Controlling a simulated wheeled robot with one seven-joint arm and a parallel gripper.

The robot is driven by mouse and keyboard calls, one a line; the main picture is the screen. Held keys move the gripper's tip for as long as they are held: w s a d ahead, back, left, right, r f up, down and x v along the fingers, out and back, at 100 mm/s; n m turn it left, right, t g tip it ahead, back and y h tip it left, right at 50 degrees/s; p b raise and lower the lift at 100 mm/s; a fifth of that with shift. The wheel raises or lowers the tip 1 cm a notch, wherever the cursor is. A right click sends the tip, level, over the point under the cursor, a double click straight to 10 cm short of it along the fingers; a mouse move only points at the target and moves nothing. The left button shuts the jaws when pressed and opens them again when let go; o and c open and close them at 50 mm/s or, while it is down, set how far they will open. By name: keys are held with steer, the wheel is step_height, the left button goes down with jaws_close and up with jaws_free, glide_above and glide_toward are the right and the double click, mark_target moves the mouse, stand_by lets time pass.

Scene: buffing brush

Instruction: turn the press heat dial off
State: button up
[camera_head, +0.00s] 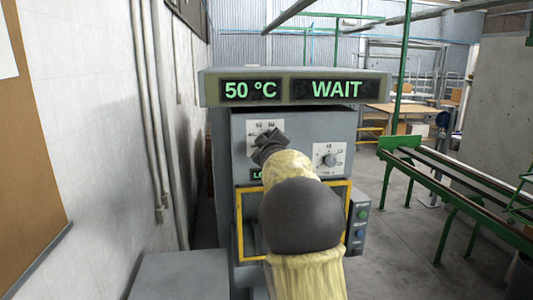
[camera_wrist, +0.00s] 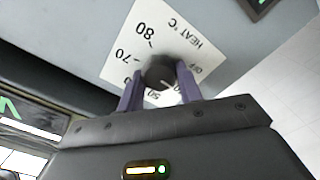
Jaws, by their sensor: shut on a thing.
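The press heat dial (camera_wrist: 160,74) is a dark round knob on a white plate (camera_wrist: 140,35) marked HEAT °C, with OFF, 50, 70 and 80 readable. A small white mark on the knob points toward the side where 50 is printed. My gripper (camera_wrist: 158,82) is shut on the knob, with one purple finger on each side of it. In the head view my gripper (camera_head: 268,145) covers the dial, and only part of its white plate shows. The press display (camera_head: 252,90) reads 50 °C, and the display beside it (camera_head: 337,89) reads WAIT.
A second dial (camera_head: 328,160) sits to the right on the press front. A yellow frame (camera_head: 347,195) surrounds the press opening below, and a button box (camera_head: 359,222) is on its right. A white wall stands left; a green-framed conveyor (camera_head: 450,190) stands right.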

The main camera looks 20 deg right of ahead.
steer(key=shift+a+f+n+b, duration=0.1)
steer(key=shift+n+b, duration=1.05)
steer(key=shift+n, duration=0.75)
steer(key=shift+f+n+b, duration=0.1)
steer(key=shift+n+b, duration=1)
steer(key=shift+n, duration=0.8)
steer(key=o, duration=1)
steer(key=b+v, duration=0.9)
steer(key=v, duration=0.8)
steer(key=shift+s+r, duration=0.15)
steer(key=shift+s, duration=0.05)
